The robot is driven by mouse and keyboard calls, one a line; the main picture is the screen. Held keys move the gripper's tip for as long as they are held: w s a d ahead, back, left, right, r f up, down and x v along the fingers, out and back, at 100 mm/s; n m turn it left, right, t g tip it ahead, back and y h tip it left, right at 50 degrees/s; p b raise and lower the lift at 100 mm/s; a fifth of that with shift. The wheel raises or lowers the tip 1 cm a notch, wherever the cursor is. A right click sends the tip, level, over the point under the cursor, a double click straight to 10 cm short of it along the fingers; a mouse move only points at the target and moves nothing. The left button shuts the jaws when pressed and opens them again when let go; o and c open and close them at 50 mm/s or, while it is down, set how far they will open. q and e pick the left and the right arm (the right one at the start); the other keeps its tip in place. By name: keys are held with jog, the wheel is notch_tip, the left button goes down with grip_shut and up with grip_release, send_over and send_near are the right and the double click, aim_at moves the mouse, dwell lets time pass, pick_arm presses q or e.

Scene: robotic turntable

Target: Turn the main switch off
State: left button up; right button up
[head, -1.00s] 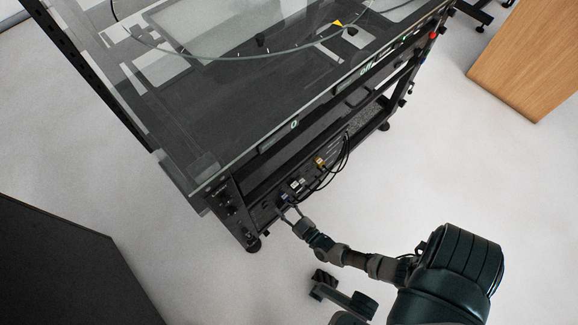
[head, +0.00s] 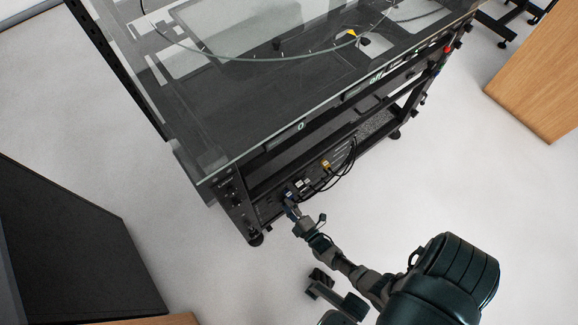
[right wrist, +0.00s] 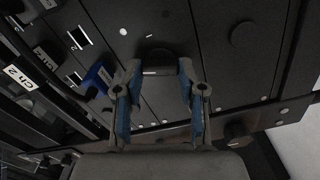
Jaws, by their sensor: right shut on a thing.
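My right gripper (head: 291,208) is at the low front panel of the black turntable frame, near its left leg. In the right wrist view my right gripper (right wrist: 158,84) has its two blue-padded fingers on either side of a black switch (right wrist: 158,62) on the dark panel and is shut on it. I take this to be the main switch; its markings and exact position cannot be read.
A round black knob (right wrist: 243,34) is to the right. The glass-topped turntable (head: 240,110) overhangs the panel. A dark cabinet (head: 75,245) stands at left. The floor in front is clear.

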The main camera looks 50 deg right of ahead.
jog(key=n, duration=0.2)
jog(key=shift+a+f+n, duration=0.2)
jog(key=shift+a+n, duration=0.1)
jog(key=shift+n, duration=0.4)
jog(key=shift+a+f+n, duration=0.1)
jog(key=shift+n, duration=0.2)
jog(key=o, duration=1.1)
jog(key=shift+o, duration=0.2)
jog(key=shift+s, duration=0.1)
jog(key=v, duration=0.7)
jog(key=shift+s, duration=0.1)
